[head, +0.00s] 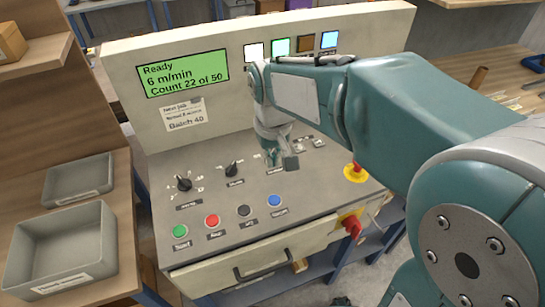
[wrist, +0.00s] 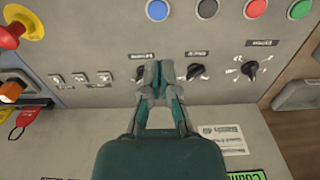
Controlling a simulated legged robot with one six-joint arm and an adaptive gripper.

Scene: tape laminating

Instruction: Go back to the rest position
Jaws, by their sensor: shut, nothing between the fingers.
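My gripper (head: 284,161) hangs over the console's sloped control panel (head: 250,200), at the right of the knob row. In the wrist view, my gripper (wrist: 160,72) has its fingertips together with nothing held. Two black knobs show clear of the fingers, the middle knob (head: 232,170) and the left knob (head: 184,183). They also show in the wrist view, the middle one (wrist: 197,72) close beside the fingertips. Contact with the panel cannot be told.
Green (head: 180,230), red (head: 212,221), black (head: 244,211) and blue (head: 274,201) buttons line the panel's front. A yellow-and-red emergency stop (head: 355,172) and a red rotary switch (head: 352,225) lie right. The screen (head: 184,73) reads "Ready". Grey trays (head: 60,247) stand left.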

